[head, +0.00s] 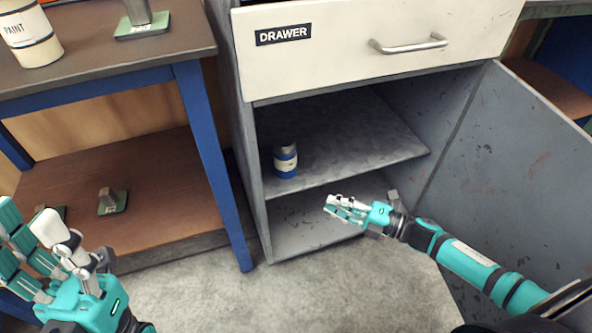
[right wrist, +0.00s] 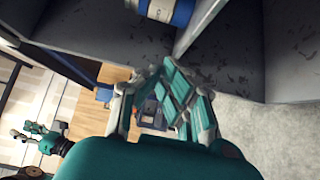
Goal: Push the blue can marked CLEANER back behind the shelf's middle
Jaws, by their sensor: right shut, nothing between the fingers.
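The blue can (head: 285,160) has a white band and stands upright near the left front of the cabinet's middle shelf (head: 350,140). Its lettering is too small to read. The can also shows at the top of the right wrist view (right wrist: 170,10), cut off by the frame edge. My right gripper (head: 334,207) is shut and empty, in front of the cabinet, lower in the picture and to the right of the can, not touching it. My left gripper (head: 32,228) is open and empty at the lower left, away from the cabinet.
A closed drawer (head: 350,45) with a metal handle sits above the shelf. The cabinet door (head: 530,170) stands open at the right. A blue-legged workbench (head: 190,110) is at the left, with a paint can (head: 30,35) on top. The shelf behind and right of the can is clear.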

